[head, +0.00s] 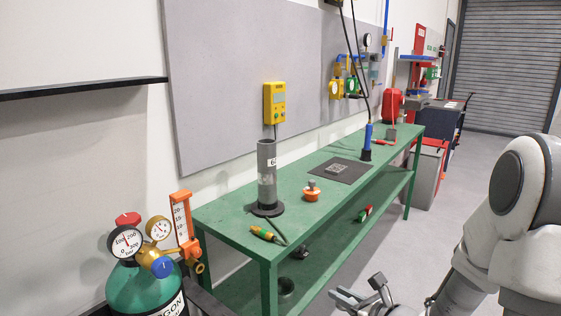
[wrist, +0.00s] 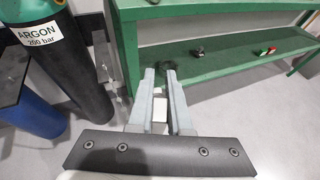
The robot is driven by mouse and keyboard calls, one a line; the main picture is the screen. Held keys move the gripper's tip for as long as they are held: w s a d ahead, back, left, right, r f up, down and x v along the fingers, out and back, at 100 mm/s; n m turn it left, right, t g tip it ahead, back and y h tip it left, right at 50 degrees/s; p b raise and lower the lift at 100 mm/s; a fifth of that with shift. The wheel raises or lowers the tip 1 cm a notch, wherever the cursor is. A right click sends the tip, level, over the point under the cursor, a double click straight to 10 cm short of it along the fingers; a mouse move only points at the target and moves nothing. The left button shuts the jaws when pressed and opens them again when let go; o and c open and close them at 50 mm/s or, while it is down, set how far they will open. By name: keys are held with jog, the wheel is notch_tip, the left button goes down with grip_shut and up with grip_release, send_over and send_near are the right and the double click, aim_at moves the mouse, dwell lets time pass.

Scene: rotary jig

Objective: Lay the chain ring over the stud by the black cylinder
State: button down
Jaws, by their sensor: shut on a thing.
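The black cylinder (wrist: 78,82), with a green shoulder and an ARGON label, stands at the left of the wrist view. Its green top (head: 145,285) shows at the lower left of the head view, with gauges on it. My gripper (head: 358,296) is low at the bottom of the head view, in front of the green bench. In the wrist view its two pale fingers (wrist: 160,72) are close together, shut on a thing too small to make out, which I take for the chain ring. They are right of the black cylinder and apart from it. I cannot make out the stud.
A blue cylinder (wrist: 30,115) stands left of the black one. The green bench (head: 225,222) bears a grey tube (head: 267,165) and an orange-based part (head: 312,194).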

notch_tip(320, 180, up, 7)
jog(key=p, duration=1.1)
